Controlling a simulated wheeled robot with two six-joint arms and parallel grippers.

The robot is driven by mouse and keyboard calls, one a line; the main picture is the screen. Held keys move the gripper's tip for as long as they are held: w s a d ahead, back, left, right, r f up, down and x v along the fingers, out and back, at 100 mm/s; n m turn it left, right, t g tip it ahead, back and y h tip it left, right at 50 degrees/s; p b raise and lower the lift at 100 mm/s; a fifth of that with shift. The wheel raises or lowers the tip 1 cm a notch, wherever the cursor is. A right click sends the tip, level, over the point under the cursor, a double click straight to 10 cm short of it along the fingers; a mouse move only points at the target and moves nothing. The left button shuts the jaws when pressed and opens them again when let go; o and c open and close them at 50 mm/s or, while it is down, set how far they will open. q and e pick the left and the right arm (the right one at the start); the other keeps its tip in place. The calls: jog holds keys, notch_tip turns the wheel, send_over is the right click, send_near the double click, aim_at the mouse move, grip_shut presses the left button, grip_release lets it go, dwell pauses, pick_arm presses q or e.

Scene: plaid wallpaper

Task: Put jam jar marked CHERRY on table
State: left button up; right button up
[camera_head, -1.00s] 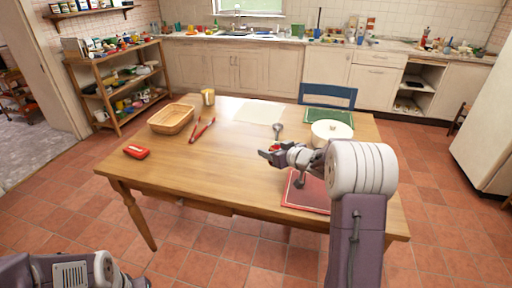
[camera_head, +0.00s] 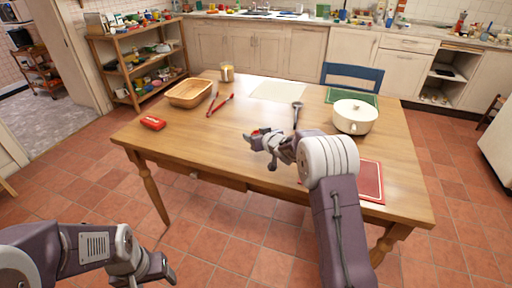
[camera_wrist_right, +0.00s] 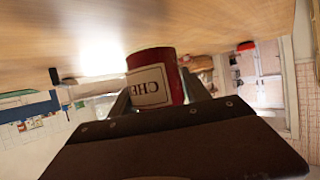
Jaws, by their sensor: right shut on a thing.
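The table (camera_head: 200,144) is a light wooden one in front of me. My right gripper (camera_head: 254,137) is over its middle, shut on a red jar. In the right wrist view the jar (camera_wrist_right: 176,82) sits between the fingers of the gripper (camera_wrist_right: 155,95). Its white label reads "CHE", upside down in that picture, and the rest of the word is hidden. The jar's far end is close to the tabletop, but I cannot tell whether it touches. In the head view the arm mostly hides the jar. My left gripper (camera_head: 160,269) is low at the lower left, off the table; its jaws are unclear.
On the table are a wicker basket (camera_head: 189,93), red-handled tongs (camera_head: 219,104), a red box (camera_head: 153,123), a tan container (camera_head: 227,72), a white pot (camera_head: 354,118) and a red board (camera_head: 370,180). A blue chair (camera_head: 352,75) stands behind. The table's front left is clear.

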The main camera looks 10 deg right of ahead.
notch_tip(320, 180, down, 4)
jog(key=shift+f+b, duration=0.1)
jog(key=shift+b, duration=1.05)
jog(key=o, duration=1.7)
jog(key=shift+s+r, duration=0.2)
jog(key=shift+r, duration=0.1)
jog(key=p+v, duration=0.2)
jog(key=v, duration=0.9)
jog(key=shift+s, duration=0.3)
